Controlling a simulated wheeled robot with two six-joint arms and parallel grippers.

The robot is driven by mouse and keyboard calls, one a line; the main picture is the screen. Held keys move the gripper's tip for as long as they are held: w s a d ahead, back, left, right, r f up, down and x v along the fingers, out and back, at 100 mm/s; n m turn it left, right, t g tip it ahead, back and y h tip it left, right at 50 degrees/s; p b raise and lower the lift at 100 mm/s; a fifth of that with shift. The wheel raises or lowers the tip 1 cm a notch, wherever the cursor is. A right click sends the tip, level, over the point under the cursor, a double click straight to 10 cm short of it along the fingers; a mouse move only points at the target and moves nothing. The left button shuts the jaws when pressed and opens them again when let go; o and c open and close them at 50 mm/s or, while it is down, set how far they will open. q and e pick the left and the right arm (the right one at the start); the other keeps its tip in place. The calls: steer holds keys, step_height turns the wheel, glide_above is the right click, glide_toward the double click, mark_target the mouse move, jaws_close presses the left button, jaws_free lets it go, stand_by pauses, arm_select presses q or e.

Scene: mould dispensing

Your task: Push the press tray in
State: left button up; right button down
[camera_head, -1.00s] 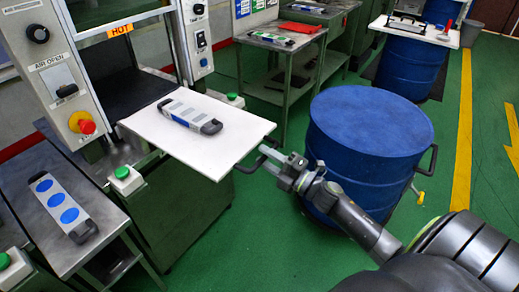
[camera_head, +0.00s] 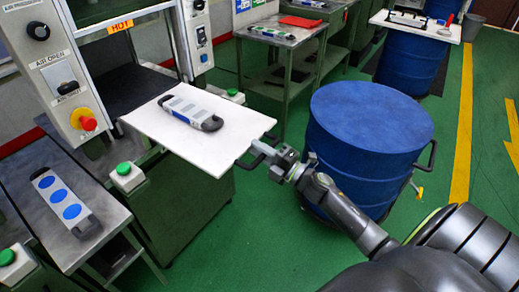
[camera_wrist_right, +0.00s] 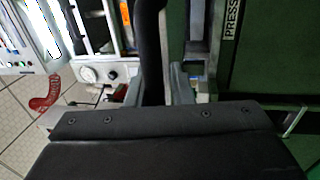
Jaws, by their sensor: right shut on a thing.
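The press tray (camera_head: 222,146) is a white flat plate that sticks out of the press. A mould (camera_head: 189,111) with black end handles and grey and blue parts lies on it. A dark handle (camera_head: 243,163) is at the tray's front edge. My right gripper (camera_head: 264,152) is shut on this handle, with the arm reaching in from the lower right. In the right wrist view, the fingers (camera_wrist_right: 157,88) stand on both sides of a dark bar. My left gripper is not in view.
A blue drum (camera_head: 370,120) stands close to the right of my right arm. A side table (camera_head: 100,192) on the left holds a mould with blue discs (camera_head: 68,200). A green button box (camera_head: 126,178) sits beside the tray. Green floor is open at the right.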

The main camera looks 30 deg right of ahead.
steer(key=shift+w+r, duration=0.1)
steer(key=shift+r, duration=0.15)
steer(key=p, duration=0.1)
glide_toward(211, 125)
steer(key=b+x, duration=0.1)
steer(key=x, duration=0.7)
steer(key=shift+w+a+r+b, duration=0.2)
steer(key=shift+b, duration=0.2)
steer(key=shift+w+a+r, duration=0.1)
steer(key=shift+w+a, duration=0.15)
steer(key=shift+w, duration=0.4)
steer(key=c, duration=1.4)
jaws_free()
steer(key=shift+s+d, duration=0.1)
steer(key=shift+s+f, duration=0.1)
steer(key=shift+f, duration=0.1)
